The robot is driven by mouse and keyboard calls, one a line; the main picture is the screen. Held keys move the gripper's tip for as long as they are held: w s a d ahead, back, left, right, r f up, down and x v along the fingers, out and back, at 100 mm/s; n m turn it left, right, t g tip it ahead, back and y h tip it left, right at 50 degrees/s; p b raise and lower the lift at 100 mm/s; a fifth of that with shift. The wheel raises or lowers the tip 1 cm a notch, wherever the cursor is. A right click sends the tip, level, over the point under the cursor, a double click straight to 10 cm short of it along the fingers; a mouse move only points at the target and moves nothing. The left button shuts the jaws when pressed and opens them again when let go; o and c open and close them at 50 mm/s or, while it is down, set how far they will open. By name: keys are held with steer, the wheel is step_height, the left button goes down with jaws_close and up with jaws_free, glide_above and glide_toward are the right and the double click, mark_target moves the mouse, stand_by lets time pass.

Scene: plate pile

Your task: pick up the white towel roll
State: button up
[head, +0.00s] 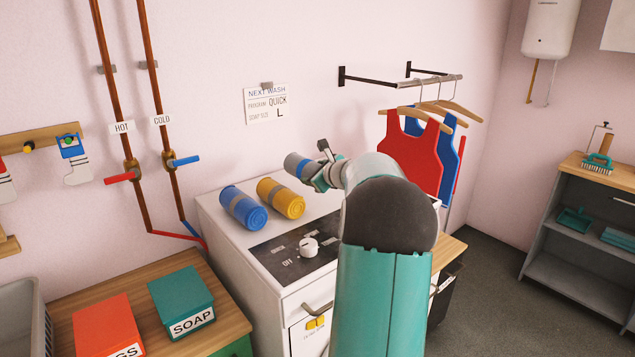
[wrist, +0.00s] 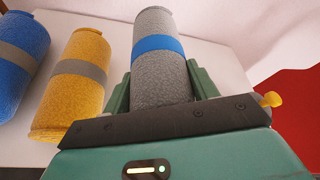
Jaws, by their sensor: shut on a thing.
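My gripper (head: 322,174) is over the back of the white washing machine. In the wrist view its two green fingers (wrist: 160,82) are shut on a grey towel roll (wrist: 153,25) with a blue band, one on each side. The same roll shows in the head view (head: 293,162), tilted and seemingly raised against the wall. A yellow towel roll (head: 281,198) with a grey band and a blue towel roll (head: 243,208) lie side by side on the machine top, left of my gripper. I see no plainly white roll.
The washing machine (head: 213,215) has a dark control panel with a white knob (head: 308,247). Red and teal boxes (head: 181,300) sit on a wooden counter at the lower left. Pipes run up the wall.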

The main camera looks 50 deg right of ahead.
steer(key=s+a+r, duration=0.3)
steer(key=a+r, duration=0.4)
steer(key=a, duration=0.4)
steer(key=shift+a+r, duration=0.4)
